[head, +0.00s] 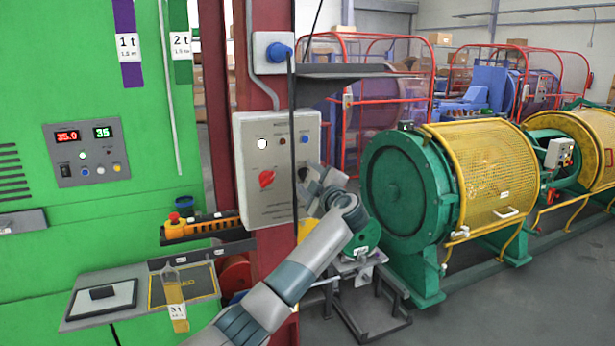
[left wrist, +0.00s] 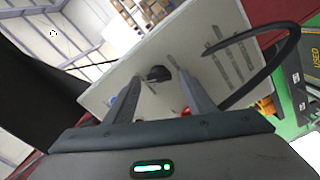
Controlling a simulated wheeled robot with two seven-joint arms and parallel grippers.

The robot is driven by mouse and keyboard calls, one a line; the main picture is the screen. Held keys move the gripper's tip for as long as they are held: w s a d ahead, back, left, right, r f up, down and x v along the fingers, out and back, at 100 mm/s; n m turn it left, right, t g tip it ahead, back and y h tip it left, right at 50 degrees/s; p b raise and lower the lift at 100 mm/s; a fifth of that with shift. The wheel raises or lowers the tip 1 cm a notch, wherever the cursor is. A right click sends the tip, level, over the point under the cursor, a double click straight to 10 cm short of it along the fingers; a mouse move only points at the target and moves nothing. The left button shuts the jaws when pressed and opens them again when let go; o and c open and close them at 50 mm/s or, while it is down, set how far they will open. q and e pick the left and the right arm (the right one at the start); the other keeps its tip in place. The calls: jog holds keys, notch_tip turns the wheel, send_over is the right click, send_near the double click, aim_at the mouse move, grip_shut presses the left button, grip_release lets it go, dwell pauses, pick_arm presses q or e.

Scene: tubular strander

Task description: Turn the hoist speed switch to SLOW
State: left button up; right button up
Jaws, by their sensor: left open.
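The grey hoist control box (head: 273,205) is mounted on the dark red column. A black rotary switch (left wrist: 158,73) shows on the box in the left wrist view, between my fingertips. My left gripper (head: 309,186) is open at the right side of the box face. In the left wrist view its fingers (left wrist: 160,84) are apart on either side of the black switch; contact cannot be told. The switch lettering is too small to read.
A black cable (head: 292,110) hangs in front of the box, beside my gripper. A grey shelf (head: 335,70) juts out above. An orange pendant (head: 203,226) lies on a ledge at left. Green and yellow strander drums (head: 482,172) stand at right.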

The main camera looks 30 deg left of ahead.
pick_arm(q)
jog(key=c, duration=1)
jog(key=shift+c, duration=0.2)
